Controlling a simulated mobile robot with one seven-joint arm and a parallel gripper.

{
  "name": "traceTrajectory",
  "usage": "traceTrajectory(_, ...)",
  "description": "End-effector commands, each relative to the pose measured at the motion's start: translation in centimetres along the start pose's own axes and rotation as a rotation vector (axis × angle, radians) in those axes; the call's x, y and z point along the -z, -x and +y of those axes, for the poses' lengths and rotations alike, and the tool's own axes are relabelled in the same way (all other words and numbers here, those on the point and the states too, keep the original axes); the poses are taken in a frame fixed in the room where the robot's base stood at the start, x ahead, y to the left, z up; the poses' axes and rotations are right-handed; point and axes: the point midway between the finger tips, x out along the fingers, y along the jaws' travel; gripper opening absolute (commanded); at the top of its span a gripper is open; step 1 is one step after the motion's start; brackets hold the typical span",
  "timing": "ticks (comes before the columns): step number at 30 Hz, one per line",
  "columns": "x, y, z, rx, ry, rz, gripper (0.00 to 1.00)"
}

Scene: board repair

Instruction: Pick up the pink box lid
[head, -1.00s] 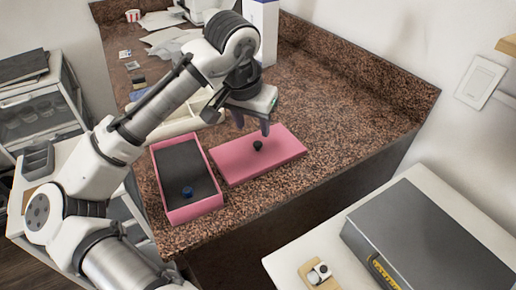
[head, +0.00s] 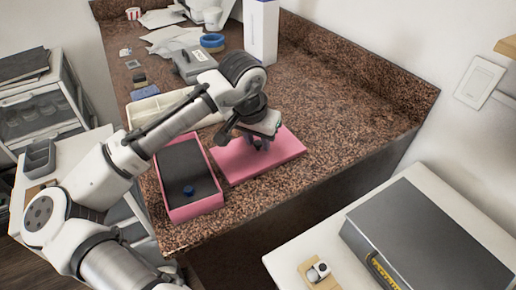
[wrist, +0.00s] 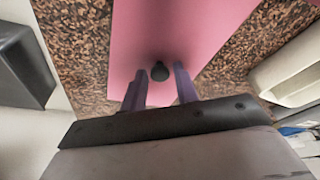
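The pink box lid (head: 281,151) lies flat on the granite counter, to the right of the open pink box (head: 195,209). A black knob (wrist: 160,72) stands on the lid. My gripper (head: 264,146) is low over the lid, and it hides the knob in the head view. In the wrist view my gripper (wrist: 159,85) is open, with one finger on each side of the knob and a gap to it. The box has a dark inside with a small blue knob (head: 188,190) in it.
A pale tray (head: 165,104) lies behind the box. A tall white-and-blue carton (head: 261,32) stands at the back. A grey case (head: 425,240) is on the white table at lower right. The counter right of the lid is clear.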

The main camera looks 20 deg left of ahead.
Motion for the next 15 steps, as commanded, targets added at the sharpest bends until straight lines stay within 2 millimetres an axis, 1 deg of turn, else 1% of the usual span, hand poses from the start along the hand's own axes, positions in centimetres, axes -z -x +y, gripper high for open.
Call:
traceTrajectory(1, 0.00, 0.01, 0.00, 0.000, 0.000, 0.000, 0.23)
traceTrajectory(6, 0.00, 0.02, 0.00, 0.000, 0.000, 0.000, 0.01)
traceTrajectory(15, 0.02, 0.07, 0.00, 0.000, 0.000, 0.000, 0.00)
